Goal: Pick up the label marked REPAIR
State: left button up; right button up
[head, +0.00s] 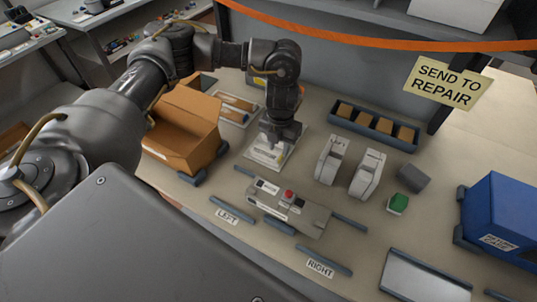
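My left gripper (278,143) points down over a pale tray (254,163) with white labels or cards on it, near the middle of the table. Its fingertips are at or just above the cards and hide part of them. I cannot tell whether it is open or shut. The print on these cards is too small to read, so I cannot pick out one marked REPAIR. A yellow sign (447,82) reading SEND TO REPAIR hangs at the upper right. My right gripper is not in view.
An open cardboard box (182,140) stands left of the gripper. A grey fixture (289,206) with a red button lies in front, with LEFT and RIGHT plates nearby. Two upright pale cartridges (331,160) (368,174), a dark tray (373,127) of brown blocks and a blue bin (503,216) are rightward.

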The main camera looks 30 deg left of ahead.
aim_at(279, 159)
pick_arm(q)
jog(key=shift+s+d+f, duration=0.1)
jog(key=shift+s+f, duration=0.05)
jog(key=shift+f, duration=0.3)
notch_tip(279, 159, down, 4)
jog(key=shift+d+f+p, duration=0.1)
jog(key=shift+f+p, duration=0.05)
jog(key=shift+p, duration=0.15)
grip_shut()
